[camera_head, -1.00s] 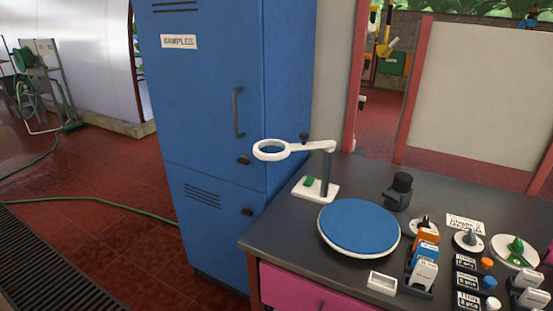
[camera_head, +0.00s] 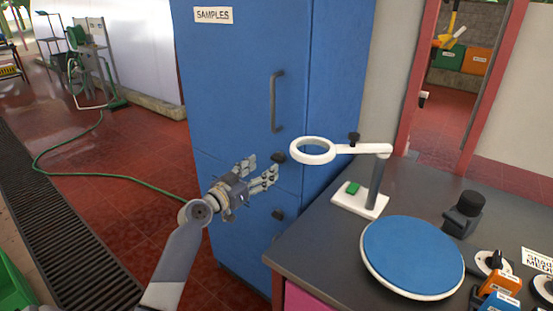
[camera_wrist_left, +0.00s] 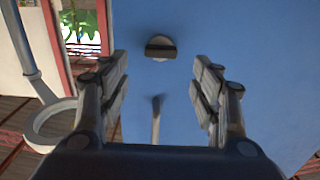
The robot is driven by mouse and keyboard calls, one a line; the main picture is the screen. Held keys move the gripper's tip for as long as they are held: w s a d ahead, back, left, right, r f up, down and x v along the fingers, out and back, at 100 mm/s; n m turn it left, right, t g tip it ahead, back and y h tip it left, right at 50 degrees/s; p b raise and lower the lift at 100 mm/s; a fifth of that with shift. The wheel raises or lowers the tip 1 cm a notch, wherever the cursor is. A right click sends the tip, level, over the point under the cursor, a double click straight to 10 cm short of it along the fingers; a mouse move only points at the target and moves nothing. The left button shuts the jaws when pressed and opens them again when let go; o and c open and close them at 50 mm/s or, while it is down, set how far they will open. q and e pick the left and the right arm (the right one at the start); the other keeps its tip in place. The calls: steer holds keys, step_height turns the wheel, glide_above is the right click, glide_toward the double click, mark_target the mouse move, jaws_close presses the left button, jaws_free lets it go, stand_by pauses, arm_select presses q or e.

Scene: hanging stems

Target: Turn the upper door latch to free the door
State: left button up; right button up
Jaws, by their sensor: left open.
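The upper door latch (camera_head: 278,157) is a small dark knob on the blue cabinet's (camera_head: 235,90) upper door, below the vertical grey handle (camera_head: 275,101). My left gripper (camera_head: 262,169) is in front of the door, just left of and slightly below the latch in the head view. Its fingers are spread and empty. In the left wrist view the latch (camera_wrist_left: 160,47) is a round knob with a dark bar lying across, beyond the fingertips and between their lines. A thin grey bar (camera_wrist_left: 156,120), seemingly the handle, shows between the fingers. My right gripper is not in view.
A lower latch (camera_head: 278,214) sits on the lower door. A white ring magnifier (camera_head: 313,150) on a stand juts close to the right of the gripper. The dark bench (camera_head: 318,232) holds a blue round plate (camera_head: 412,254). A green hose (camera_head: 60,148) lies on the floor left.

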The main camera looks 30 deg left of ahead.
mark_target(275, 159)
arm_select(q)
steer(key=w, duration=0.6)
steer(key=shift+w+d+f+p, duration=0.15)
steer(key=shift+w+d+p, duration=0.1)
steer(key=shift+w+p, duration=0.1)
steer(key=c, duration=1.1)
